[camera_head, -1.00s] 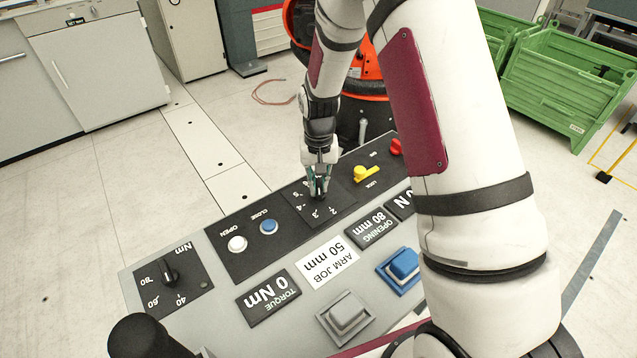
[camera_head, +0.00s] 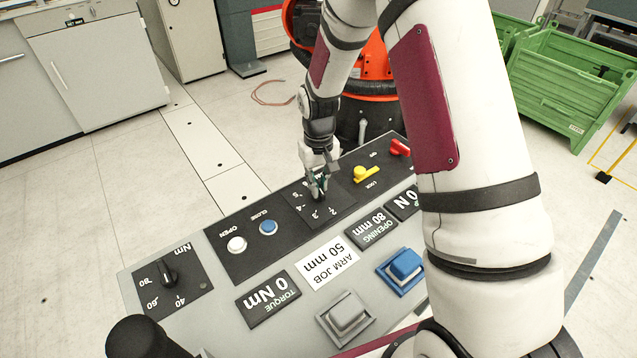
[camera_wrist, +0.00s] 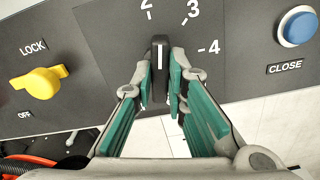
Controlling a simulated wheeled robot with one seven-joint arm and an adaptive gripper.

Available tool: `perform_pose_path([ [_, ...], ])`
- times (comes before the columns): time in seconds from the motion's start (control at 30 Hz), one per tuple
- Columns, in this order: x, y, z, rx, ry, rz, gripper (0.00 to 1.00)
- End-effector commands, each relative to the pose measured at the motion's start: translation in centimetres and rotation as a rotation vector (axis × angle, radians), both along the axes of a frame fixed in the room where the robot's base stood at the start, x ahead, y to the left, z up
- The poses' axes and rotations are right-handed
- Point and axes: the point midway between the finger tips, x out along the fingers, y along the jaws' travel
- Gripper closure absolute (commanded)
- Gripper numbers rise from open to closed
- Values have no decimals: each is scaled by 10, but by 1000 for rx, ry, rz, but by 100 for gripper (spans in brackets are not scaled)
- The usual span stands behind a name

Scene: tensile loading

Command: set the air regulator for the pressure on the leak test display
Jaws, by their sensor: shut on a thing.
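A black knob (camera_wrist: 160,58) with a white pointer line sits on a dark dial plate (camera_wrist: 107,27) marked with numbers; 2, 3 and 4 show in the wrist view. The line points up, between the 2 and the 3. My gripper (camera_wrist: 161,78) has its two green-padded fingers on either side of the knob and is shut on it. In the head view my gripper (camera_head: 318,186) is over the numbered dial plate (camera_head: 338,207) and hides most of the knob. I see no display labelled leak test.
A yellow LOCK/OFF knob (camera_head: 365,174), red knob (camera_head: 400,147), blue CLOSE button (camera_head: 268,227) and white OPEN button (camera_head: 237,244) flank the dial. The ARM JOB card (camera_head: 328,262) reads 50 mm. A torque knob (camera_head: 166,272) is left. My arm covers the panel's right side.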

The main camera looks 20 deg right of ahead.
Motion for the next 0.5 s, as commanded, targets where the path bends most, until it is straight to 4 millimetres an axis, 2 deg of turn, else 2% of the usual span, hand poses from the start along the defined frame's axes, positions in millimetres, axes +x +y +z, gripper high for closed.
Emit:
perform_pose_path([
  [0.13, 1, -1, 0, -1, -3, -1, 100],
  [0.17, 1, -1, 0, -1, -3, -2, 82],
  [0.23, 1, -1, 0, -1, -3, -2, 67],
  [0.5, 0, 0, 0, 0, -1, -2, 67],
])
